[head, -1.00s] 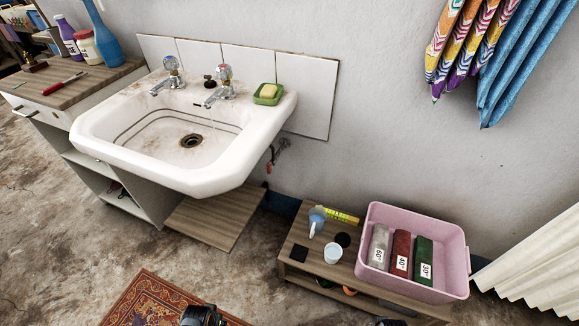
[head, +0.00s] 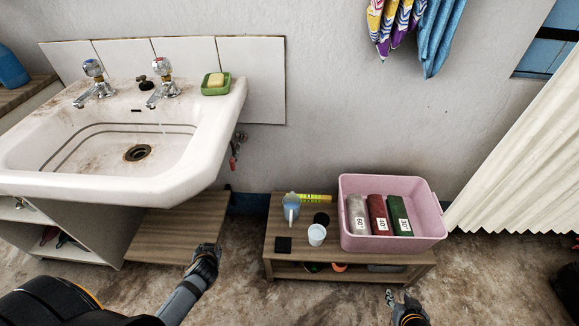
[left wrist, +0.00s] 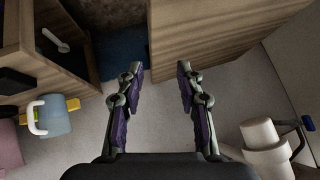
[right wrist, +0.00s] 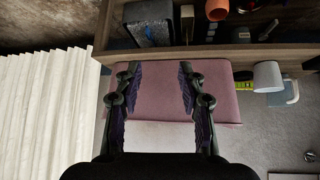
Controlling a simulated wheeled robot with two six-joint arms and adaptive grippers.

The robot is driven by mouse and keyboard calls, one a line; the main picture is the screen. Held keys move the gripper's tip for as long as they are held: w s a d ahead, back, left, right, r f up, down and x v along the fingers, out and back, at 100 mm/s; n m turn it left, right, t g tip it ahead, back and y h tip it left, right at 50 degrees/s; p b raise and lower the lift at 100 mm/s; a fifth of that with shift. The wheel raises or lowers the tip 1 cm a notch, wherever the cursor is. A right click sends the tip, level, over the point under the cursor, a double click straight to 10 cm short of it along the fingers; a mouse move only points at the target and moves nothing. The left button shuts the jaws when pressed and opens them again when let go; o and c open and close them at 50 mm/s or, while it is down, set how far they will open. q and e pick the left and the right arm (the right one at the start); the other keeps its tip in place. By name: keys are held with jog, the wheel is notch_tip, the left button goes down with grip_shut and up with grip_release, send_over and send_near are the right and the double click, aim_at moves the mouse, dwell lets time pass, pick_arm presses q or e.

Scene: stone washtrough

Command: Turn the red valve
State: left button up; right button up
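The red valve (head: 233,162) is a small red handle on a grey pipe fitting at the wall, just right of the sink, in the head view. My left gripper (head: 208,251) is low in front of the wooden board, below the valve and well apart from it; in the left wrist view its fingers (left wrist: 159,75) are apart with nothing between them. I make out no red handle in that view. My right gripper (head: 399,296) is low in front of the small bench; the right wrist view shows its fingers (right wrist: 158,76) apart and empty, with the pink tub behind.
The white sink (head: 190,165) overhangs at left, its tap running. A pleated curtain (head: 525,150) hangs right. Floor between sink and bench is open.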

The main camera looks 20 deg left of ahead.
pick_arm(q)
jog(key=w+a+r+t+y+b, duration=0.1)
jog(key=w+r+t+b, duration=0.35)
jog(key=w+r, duration=0.35)
jog(key=t+h+b, duration=0.2)
jog(key=t+b, duration=0.2)
jog(key=t, duration=0.2)
send_near(231, 164)
jog(key=x, duration=0.8)
jog(key=shift+r, duration=0.1)
jog(key=shift+w+a, duration=0.1)
jog(key=shift+w, duration=0.55)
pick_arm(e)
jog(key=w+r+t, duration=0.2)
jog(key=r+t, duration=0.1)
jog(key=r, duration=0.5)
jog(key=w+a+r+t, duration=0.1)
jog(key=r+t, duration=0.3)
jog(key=r, duration=0.5)
jog(key=w+a+r+t+y, duration=0.1)
jog(key=w+r+t, duration=0.2)
jog(key=r, duration=0.5)
jog(key=shift+w+a+r+t, duration=0.25)
jog(key=shift+r+t, duration=0.15)
jog(key=shift+t, duration=0.2)
pick_arm(q)
grip_shut()
